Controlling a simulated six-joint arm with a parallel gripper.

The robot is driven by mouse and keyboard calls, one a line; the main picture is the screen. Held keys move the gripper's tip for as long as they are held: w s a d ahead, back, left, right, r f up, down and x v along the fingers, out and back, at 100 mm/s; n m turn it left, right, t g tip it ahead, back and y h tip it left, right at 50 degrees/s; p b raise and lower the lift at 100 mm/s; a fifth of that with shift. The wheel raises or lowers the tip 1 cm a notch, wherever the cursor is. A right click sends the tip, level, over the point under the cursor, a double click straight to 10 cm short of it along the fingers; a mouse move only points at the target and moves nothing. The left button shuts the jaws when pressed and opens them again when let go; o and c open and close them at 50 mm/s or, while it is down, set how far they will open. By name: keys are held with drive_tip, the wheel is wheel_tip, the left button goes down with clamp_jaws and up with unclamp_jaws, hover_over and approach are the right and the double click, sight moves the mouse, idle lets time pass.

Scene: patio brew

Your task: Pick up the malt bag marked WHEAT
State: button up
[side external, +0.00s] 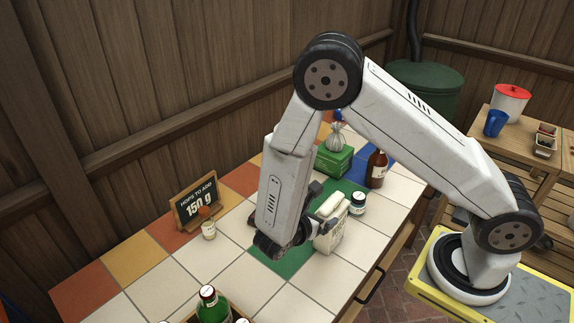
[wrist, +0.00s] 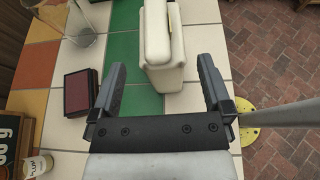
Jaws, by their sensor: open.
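In the side external view my gripper (side external: 313,212) is low beside the bag, partly hidden by my arm.
A sign reading 150 g (side external: 197,202) and a small jar (side external: 208,229) stand left. A green bottle (side external: 210,306) is in front. The front tiles are mostly clear.

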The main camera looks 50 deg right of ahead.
sight(325, 211)
drive_tip(key=shift+x, duration=3.2)
clamp_jaws()
